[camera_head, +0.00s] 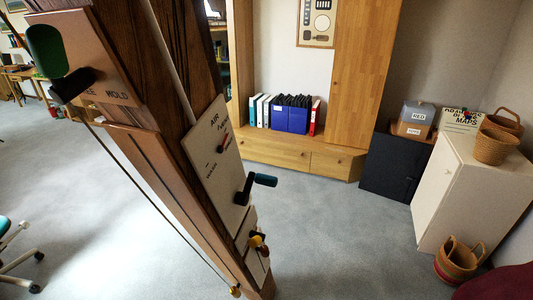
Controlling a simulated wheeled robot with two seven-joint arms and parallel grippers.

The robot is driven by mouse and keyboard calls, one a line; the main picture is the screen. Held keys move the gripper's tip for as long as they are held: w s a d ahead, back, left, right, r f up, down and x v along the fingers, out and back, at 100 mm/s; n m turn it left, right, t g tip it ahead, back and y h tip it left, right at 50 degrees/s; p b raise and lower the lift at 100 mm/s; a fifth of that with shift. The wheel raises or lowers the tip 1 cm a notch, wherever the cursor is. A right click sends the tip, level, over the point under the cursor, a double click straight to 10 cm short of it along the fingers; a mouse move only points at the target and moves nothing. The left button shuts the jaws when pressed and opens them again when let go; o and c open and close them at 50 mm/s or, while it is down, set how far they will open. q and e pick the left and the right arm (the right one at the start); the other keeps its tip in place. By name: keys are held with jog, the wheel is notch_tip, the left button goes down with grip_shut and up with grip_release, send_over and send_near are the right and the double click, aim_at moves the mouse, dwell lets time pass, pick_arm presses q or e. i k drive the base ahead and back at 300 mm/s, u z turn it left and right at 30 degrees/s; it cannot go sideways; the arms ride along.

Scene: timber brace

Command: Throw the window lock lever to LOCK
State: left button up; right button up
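A slanted dark timber brace (160,60) carries several labelled panels and levers. At the upper left, a lever with a green grip (46,50) and a black base sits on a copper-coloured plate whose readable lettering ends in "HOLD". Lower right, a pale panel (212,135) reads "AIR" and has a small red pointer. A black crank with a teal handle (264,180) sticks out to the right near its lower end. Below it is a smaller plate with a yellow-and-red knob (258,243). I cannot read LOCK or tell which lever is the window lock. Neither gripper is in view.
A thin cord or rod runs down the brace to a brass knob (235,291). Open grey carpet (335,220) lies right of the brace. A white cabinet (465,185) with baskets, a dark cabinet (392,165) and a wooden shelf unit (265,151) with binders stand behind.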

aim_at(257, 239)
jog(key=z, duration=0.95)
jog(key=k, duration=0.4)
jog(key=z, duration=0.3)
